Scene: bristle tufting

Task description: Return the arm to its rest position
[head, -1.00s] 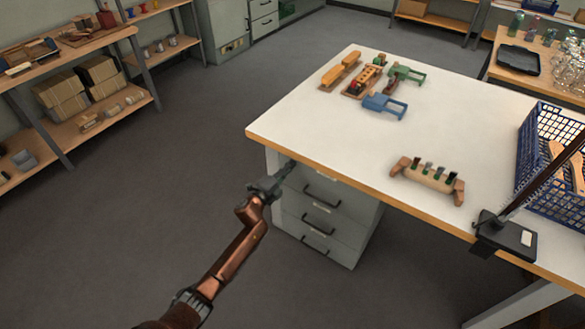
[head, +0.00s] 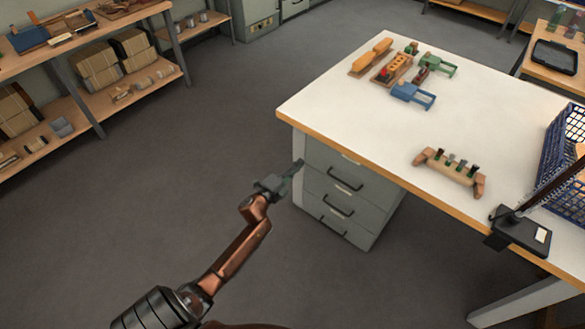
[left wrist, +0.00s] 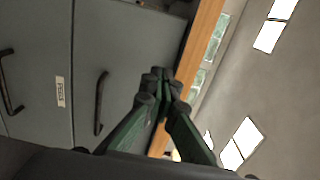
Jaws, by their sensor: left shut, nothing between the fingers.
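My left arm (head: 238,255) comes in from the lower left in the head view. Its gripper (head: 296,168) is beside the left front corner of the white workbench, just left of the grey drawer cabinet, and away from the tabletop. In the left wrist view the gripper fingers (left wrist: 162,82) meet at their tips, with nothing between them. Behind them are the grey drawer fronts (left wrist: 105,45) and the wooden bench edge (left wrist: 198,45). My right gripper is not in view.
The white workbench (head: 350,125) holds orange, green and blue tools at the back. A wooden holder (head: 450,172), a black clamp base (head: 522,232) and a blue crate (head: 560,150) are to the right. Wooden shelves (head: 150,85) stand at the left. The floor between is clear.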

